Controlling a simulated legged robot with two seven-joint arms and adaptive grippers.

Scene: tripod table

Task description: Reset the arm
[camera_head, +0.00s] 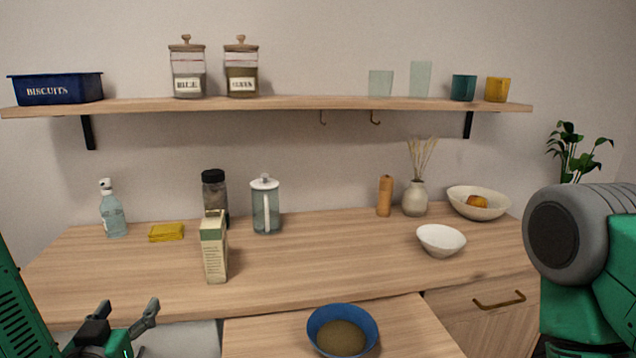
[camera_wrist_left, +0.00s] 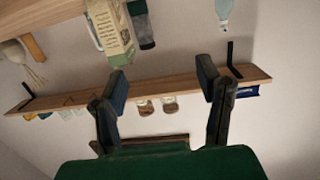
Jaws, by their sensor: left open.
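My left gripper (camera_head: 138,330) is at the lower left of the head view, in front of the counter's front edge. It is open and empty. In the left wrist view my left gripper (camera_wrist_left: 164,85) shows its two fingers spread apart with nothing between them. My right arm comes in at the right edge of the head view as a large grey and green link; its gripper is out of view.
A blue bowl (camera_head: 322,317) sits on a lower wooden surface (camera_head: 415,325). The wooden counter (camera_head: 340,260) holds a carton (camera_head: 214,248), a spray bottle (camera_head: 112,212), a glass press (camera_head: 266,208) and a white bowl (camera_head: 441,240). A shelf (camera_head: 310,104) hangs above.

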